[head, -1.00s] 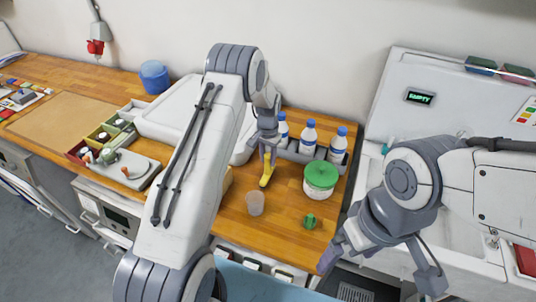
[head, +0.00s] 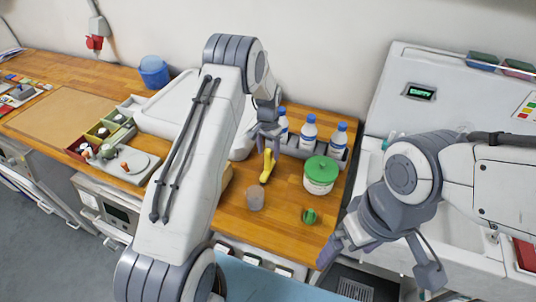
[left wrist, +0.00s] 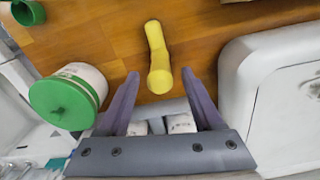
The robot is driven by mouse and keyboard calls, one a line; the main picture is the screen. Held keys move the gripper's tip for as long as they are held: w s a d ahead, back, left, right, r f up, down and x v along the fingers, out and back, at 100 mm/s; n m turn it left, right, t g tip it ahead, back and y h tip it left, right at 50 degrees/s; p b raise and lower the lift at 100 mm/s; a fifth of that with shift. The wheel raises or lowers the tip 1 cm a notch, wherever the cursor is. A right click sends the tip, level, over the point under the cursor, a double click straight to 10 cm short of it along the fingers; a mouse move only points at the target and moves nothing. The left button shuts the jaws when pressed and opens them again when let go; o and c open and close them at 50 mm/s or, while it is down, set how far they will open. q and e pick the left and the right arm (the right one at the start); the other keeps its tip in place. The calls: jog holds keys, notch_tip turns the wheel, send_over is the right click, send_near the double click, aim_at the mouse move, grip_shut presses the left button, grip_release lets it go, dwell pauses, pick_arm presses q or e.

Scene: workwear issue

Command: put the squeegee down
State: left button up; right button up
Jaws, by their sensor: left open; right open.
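A yellow object, which looks like the squeegee (head: 267,168), is at the wooden counter below my left gripper (head: 268,147). In the left wrist view the yellow squeegee (left wrist: 157,58) shows between the two fingers, with a gap on each side. My left gripper is open and does not visibly touch it. Its far end is over the wood; I cannot tell whether it lies flat or tilts. My right gripper (head: 380,265) is open and empty at the right, in front of the sink unit.
A white tub with a green lid (head: 320,175), a clear cup (head: 255,198) and a green item (head: 309,216) stand nearby on the counter (head: 283,222). Bottles with blue caps (head: 309,132) stand in a grey rack behind. A large white tray (head: 168,112) lies to the left.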

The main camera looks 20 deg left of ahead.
pick_arm(q)
notch_tip(320, 180, up, 10)
jog(key=b, duration=0.4)
jog(key=shift+f, duration=0.25)
jog(key=s+d+r+m, duration=0.1)
jog(key=s+d+r, duration=0.3)
jog(key=s+d, duration=0.25)
jog(key=s+d+r+m, duration=0.1)
jog(key=s+d+r, duration=0.3)
jog(key=s+d, duration=0.3)
jog(key=s+d+m+h, duration=0.1)
jog(key=s+d+m, duration=0.2)
jog(key=s, duration=2)
jog(key=shift+s+d, duration=0.2)
jog(key=shift+d, duration=0.45)
